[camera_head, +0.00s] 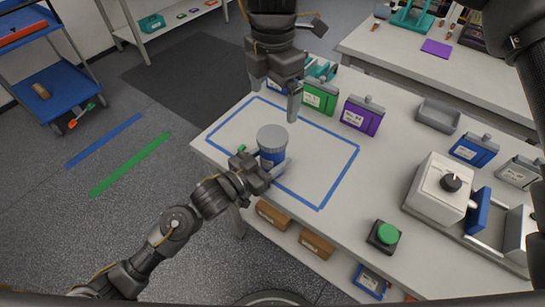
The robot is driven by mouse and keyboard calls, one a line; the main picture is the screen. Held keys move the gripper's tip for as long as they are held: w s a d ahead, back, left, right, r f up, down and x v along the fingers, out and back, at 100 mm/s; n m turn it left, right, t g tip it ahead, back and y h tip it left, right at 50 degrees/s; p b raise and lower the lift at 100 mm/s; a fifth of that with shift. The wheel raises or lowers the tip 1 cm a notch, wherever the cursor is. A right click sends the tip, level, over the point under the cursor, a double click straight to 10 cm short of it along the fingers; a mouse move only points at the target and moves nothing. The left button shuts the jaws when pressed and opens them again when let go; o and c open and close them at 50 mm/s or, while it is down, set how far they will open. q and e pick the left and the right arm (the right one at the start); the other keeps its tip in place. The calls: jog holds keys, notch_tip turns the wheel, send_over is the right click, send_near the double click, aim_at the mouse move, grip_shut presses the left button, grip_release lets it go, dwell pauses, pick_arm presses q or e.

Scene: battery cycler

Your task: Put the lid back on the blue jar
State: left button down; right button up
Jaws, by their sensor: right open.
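The blue jar (272,157) stands upright inside the blue taped rectangle on the table. The grey lid (272,136) sits on top of the jar and looks level; I cannot tell whether it is screwed tight. My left gripper (264,166) reaches in from the lower left, with its fingers on either side of the jar's lower body, and appears shut on it. Part of the jar is hidden behind the near finger. My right gripper (275,95) points down above and behind the jar.
A green box (318,98) and a purple box (361,117) stand behind the taped area. A white device with a black knob (444,188) and a green button (384,235) are on the right. The taped area (318,180) right of the jar is clear.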

jog(key=shift+r, duration=0.5)
pick_arm(q)
jog(key=shift+c, duration=1.9)
grip_release()
jog(key=b+v, duration=0.2)
jog(key=v, duration=0.8)
jog(key=shift+s+a, duration=0.3)
pick_arm(e)
jog(key=shift+f, duration=1)
